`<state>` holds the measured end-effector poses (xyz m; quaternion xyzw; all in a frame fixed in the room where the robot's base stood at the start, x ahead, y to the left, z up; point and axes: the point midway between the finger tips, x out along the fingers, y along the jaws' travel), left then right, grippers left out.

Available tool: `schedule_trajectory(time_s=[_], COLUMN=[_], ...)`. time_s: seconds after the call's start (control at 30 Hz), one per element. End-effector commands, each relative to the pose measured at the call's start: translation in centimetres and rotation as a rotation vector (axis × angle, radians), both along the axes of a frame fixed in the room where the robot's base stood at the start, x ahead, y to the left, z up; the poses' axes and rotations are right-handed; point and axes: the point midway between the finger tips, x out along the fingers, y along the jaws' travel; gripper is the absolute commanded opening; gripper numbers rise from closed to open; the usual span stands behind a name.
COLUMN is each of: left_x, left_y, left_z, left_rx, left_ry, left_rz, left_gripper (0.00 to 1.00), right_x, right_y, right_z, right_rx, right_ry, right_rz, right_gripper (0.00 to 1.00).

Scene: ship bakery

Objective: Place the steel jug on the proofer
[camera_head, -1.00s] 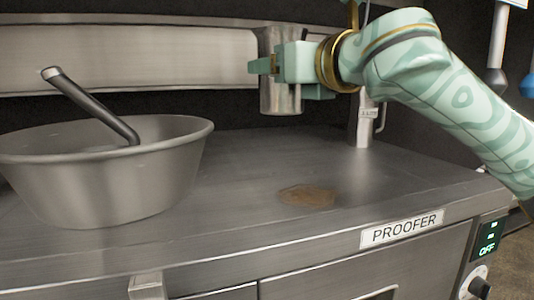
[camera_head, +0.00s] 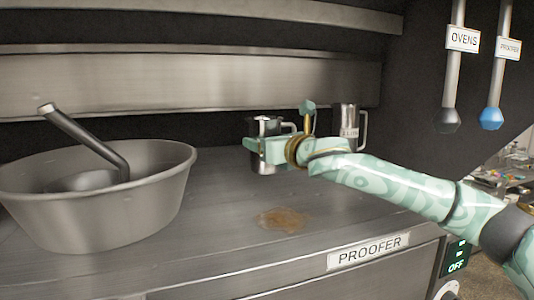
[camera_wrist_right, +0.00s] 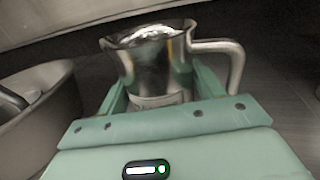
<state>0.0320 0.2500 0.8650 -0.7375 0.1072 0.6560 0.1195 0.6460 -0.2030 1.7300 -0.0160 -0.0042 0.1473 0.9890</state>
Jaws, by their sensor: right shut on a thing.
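My right gripper (camera_head: 268,151) is shut on the steel jug (camera_head: 265,166), a shiny upright cup with a handle on its right. In the right wrist view the jug (camera_wrist_right: 150,65) stands between the fingers, its open rim up and its handle (camera_wrist_right: 237,65) outside the right finger. The jug is over the back part of the proofer top (camera_head: 225,190), its base at or just above the surface; I cannot tell whether it touches. The gripper hides its middle. My left gripper is not in view.
A large steel bowl (camera_head: 100,215) with a dark-handled tool (camera_head: 85,140) stands on the left. Another metal jug (camera_head: 347,120) stands behind my right arm. A brown stain (camera_head: 283,219) marks the top in front. A steel shelf (camera_head: 180,85) runs along the back.

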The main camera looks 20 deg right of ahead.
Motion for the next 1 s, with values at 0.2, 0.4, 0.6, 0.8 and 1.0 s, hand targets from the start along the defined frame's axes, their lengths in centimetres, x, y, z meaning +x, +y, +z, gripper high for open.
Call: schedule_trajectory(time_s=[0.2,0.4,0.6,0.8,1.0], left_x=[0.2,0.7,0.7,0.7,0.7], left_y=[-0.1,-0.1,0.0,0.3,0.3], left_z=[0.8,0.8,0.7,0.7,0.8], left_rx=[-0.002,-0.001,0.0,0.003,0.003], left_ry=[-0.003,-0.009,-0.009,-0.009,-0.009], left_rz=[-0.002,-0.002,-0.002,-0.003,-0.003], left_gripper=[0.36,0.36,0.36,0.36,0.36], right_x=[0.3,0.3,0.3,0.3,0.3], right_y=[-0.2,-0.2,-0.2,-0.2,-0.2], right_z=[-3.2,-3.4,-3.8,-3.8,-3.6], right_rx=[0.0,0.0,0.001,0.0,0.001], right_ry=[0.003,0.0,0.001,0.002,0.001], right_rz=[0.0,0.0,0.0,0.0,-0.001], right_gripper=[0.4,0.4,0.4,0.89,0.89])
